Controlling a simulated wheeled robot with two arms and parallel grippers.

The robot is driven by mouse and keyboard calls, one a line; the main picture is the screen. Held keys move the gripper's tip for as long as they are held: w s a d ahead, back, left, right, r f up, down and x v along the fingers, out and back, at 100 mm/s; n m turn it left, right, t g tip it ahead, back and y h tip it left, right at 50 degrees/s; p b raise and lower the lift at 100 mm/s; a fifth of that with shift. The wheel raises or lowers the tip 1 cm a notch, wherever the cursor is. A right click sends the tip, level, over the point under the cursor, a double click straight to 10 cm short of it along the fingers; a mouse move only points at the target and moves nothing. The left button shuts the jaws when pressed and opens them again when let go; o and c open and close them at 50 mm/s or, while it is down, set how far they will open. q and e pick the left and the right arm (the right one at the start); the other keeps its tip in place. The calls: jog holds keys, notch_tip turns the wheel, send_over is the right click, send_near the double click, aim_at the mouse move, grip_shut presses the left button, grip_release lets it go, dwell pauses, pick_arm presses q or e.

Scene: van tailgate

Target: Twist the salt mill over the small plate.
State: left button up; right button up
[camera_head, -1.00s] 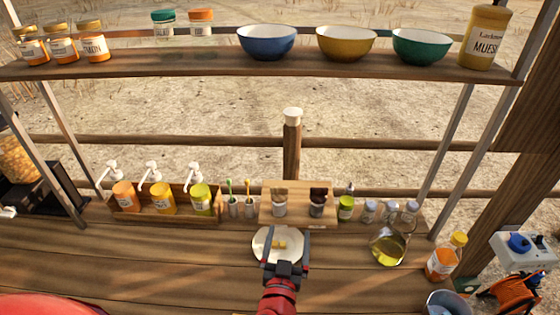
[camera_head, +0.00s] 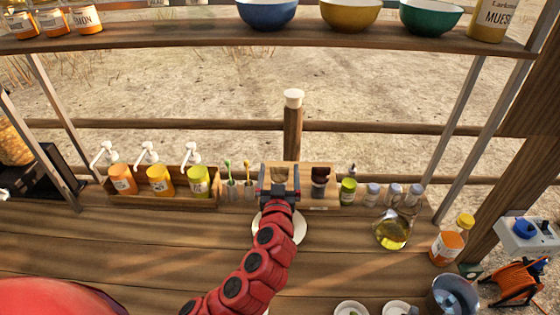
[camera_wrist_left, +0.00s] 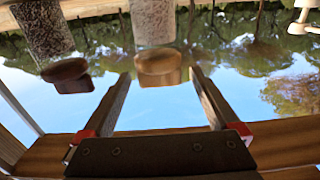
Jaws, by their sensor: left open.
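The salt mill (camera_head: 279,173) seems to be the paler of two mills on the wooden stand at the back of the counter. My left gripper (camera_head: 280,186) is open, with its fingers on either side of that mill. In the left wrist view, which looks upside down, the mill's wooden cap (camera_wrist_left: 160,66) shows between the open fingers; I cannot tell if they touch it. The darker mill (camera_head: 319,182) stands to its right. The small white plate (camera_head: 299,230) lies on the counter below my left arm, which hides its middle. My right gripper is out of view.
A wooden box with several pump bottles (camera_head: 160,181) and cups with brushes stand left. A green-lidded jar (camera_head: 348,191), small jars and an oil flask (camera_head: 392,232) stand right. A shelf (camera_head: 270,37) with bowls spans above.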

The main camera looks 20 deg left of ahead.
aim_at(280, 167)
pick_arm(q)
jog(key=shift+p+x, duration=0.55)
jog(key=shift+x, duration=1.65)
